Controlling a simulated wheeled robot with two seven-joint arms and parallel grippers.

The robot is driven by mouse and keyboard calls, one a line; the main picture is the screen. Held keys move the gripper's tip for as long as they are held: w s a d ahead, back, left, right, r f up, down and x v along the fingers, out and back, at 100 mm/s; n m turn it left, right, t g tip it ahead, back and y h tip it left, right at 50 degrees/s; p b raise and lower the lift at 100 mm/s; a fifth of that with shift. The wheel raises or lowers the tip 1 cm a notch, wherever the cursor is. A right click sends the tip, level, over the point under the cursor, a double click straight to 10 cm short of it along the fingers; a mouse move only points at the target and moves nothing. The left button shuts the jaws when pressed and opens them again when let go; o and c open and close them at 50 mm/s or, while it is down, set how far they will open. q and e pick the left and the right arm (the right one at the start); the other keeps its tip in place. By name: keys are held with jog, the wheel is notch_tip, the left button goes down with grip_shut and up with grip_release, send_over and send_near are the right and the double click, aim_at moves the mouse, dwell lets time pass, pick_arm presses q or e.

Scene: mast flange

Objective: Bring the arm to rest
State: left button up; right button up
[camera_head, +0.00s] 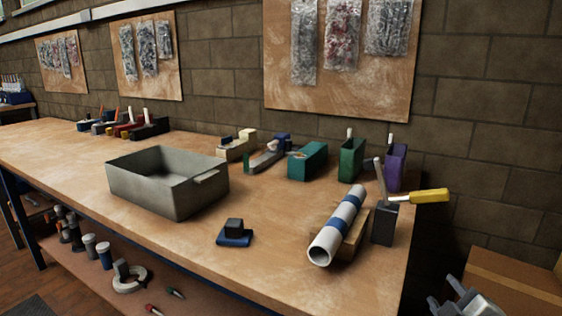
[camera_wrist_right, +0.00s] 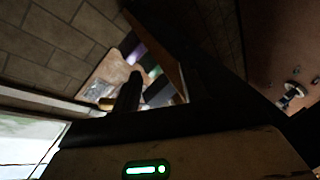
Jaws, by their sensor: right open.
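My right gripper (camera_head: 453,296) is at the bottom right of the head view, partly cut off by the frame edge. It is open, and I see nothing between its fingers. It is beyond the right end of the workbench (camera_head: 290,235), apart from the things on it. In the right wrist view the picture is dark and tilted, with a dark finger (camera_wrist_right: 128,92) in front of a brick wall. My left gripper is not in view.
A white tube with a blue band (camera_head: 338,226) lies against a wooden block. A dark holder (camera_head: 384,224) with a yellow-handled tool stands near the bench's right end. A grey bin (camera_head: 150,188) is further left. A cardboard box (camera_head: 510,282) is behind my right gripper.

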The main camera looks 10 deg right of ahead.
jog(key=s+a+f+m+g+y, duration=0.3)
jog(key=s+a+f+g, duration=0.3)
jog(key=s+a, duration=0.4)
jog(key=s+a+f+m+g+y, duration=0.25)
jog(key=s+a+f+g, duration=0.25)
jog(key=s+a, duration=0.45)
pick_arm(q)
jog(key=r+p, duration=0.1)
jog(key=p, duration=0.1)
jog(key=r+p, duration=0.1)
jog(key=p, duration=0.2)
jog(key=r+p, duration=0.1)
jog(key=p, duration=0.2)
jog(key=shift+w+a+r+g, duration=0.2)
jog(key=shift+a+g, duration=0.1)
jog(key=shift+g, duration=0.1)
pick_arm(e)
jog(key=w+a+r+t+y, duration=0.3)
jog(key=w+a+r+t, duration=0.1)
jog(key=w+a+t, duration=0.2)
jog(key=shift+w+a+r+t, duration=0.35)
jog(key=shift+w+t, duration=0.05)
jog(key=shift+t, duration=0.1)
